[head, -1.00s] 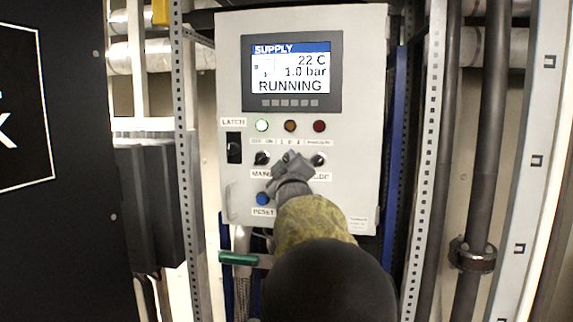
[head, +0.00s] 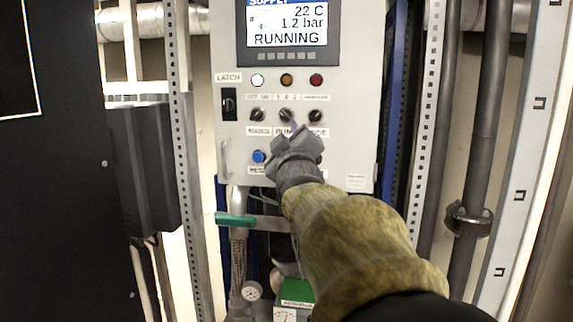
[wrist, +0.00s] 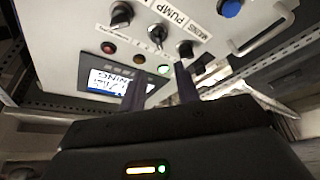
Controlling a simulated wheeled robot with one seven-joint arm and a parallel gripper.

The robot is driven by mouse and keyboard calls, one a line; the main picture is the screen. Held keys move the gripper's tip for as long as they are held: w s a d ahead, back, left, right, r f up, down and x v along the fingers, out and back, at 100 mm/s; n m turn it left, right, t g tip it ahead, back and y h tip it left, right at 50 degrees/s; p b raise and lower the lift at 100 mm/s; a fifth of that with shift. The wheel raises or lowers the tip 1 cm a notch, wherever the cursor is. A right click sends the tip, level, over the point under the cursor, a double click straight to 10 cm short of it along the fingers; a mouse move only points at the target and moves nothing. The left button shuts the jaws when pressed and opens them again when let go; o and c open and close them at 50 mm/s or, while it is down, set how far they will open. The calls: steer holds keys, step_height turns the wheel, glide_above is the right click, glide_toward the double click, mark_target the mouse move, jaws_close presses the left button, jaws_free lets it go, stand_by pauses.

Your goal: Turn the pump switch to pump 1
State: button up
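The pump switch (head: 287,115) is a black knob in the middle of a row of three on the grey control panel. A purplish finger stands just below it. Its exact pointer direction is too small to tell in the head view. My gripper (head: 297,136) is just below the switch and covers part of the PUMP label. In the wrist view my gripper (wrist: 160,84) has its two dark fingers apart, with nothing between them.
The mains knob (head: 257,115) and another knob (head: 315,116) flank the switch closely. A blue reset button (head: 259,156) and a handle (head: 225,160) are lower left. The display (head: 287,35) reads RUNNING, 1.2 bar. A green-handled lever (head: 236,220) is below the panel.

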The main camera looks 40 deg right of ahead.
steer(key=p+v, duration=0.2)
steer(key=v, duration=0.4)
steer(key=shift+p, duration=0.35)
steer(key=shift+s+f, duration=0.1)
steer(key=shift+f, duration=0.05)
steer(key=w+a+f+m+g+y, duration=0.1)
steer(key=w+a+f+g+y, duration=0.2)
steer(key=f, duration=0.5)
steer(key=w+a+f+g+y, duration=0.15)
steer(key=a+f, duration=0.25)
steer(key=f, duration=0.4)
steer(key=w+a+f+m+g+y, duration=0.1)
steer(key=a+f+g+y, duration=0.2)
steer(key=f, duration=0.5)
steer(key=s+a+f+g+y, duration=0.2)
steer(key=s+a+f+g, duration=0.1)
steer(key=s+a+f, duration=0.2)
steer(key=s+a+f+m+g+y, duration=0.1)
steer(key=s+a+f+g, duration=0.3)
steer(key=a+f, duration=0.5)
step_height(320, 180, down, 4)
steer(key=shift+s+a+f+y, duration=0.15)
steer(key=shift+s+y, duration=0.3)
steer(key=shift+s, duration=0.75)
